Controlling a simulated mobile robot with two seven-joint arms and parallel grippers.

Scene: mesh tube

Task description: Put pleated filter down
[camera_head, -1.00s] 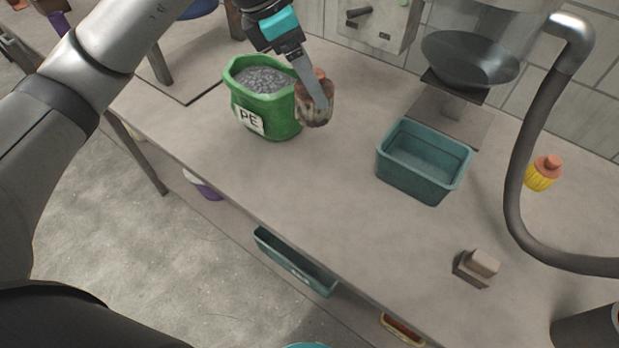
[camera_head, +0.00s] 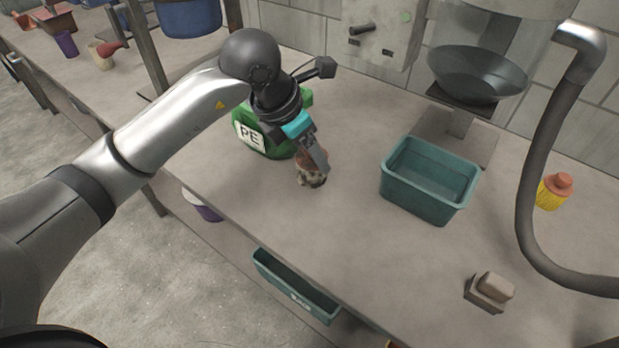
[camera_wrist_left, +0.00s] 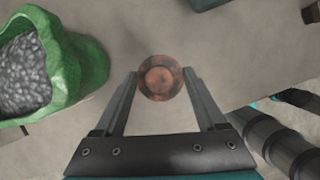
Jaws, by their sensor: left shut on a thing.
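The pleated filter (camera_head: 311,178) is a short, dirty brown-and-grey cylinder with a reddish-brown top. My left gripper (camera_head: 317,158) is shut on it from above, just right of the green PE bag. The filter is at or just above the bench top; I cannot tell if its base touches. In the left wrist view the round top of the filter (camera_wrist_left: 160,78) sits between the two fingers of my left gripper (camera_wrist_left: 160,90). My right gripper is not in view.
The green bag (camera_head: 252,137) of grey pellets stands close to the left, partly hidden by my arm. A teal bin (camera_head: 432,208) is to the right. A yellow, orange-capped part (camera_head: 553,191), a hose (camera_head: 524,187) and a small block (camera_head: 489,290) lie farther right. The bench middle is clear.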

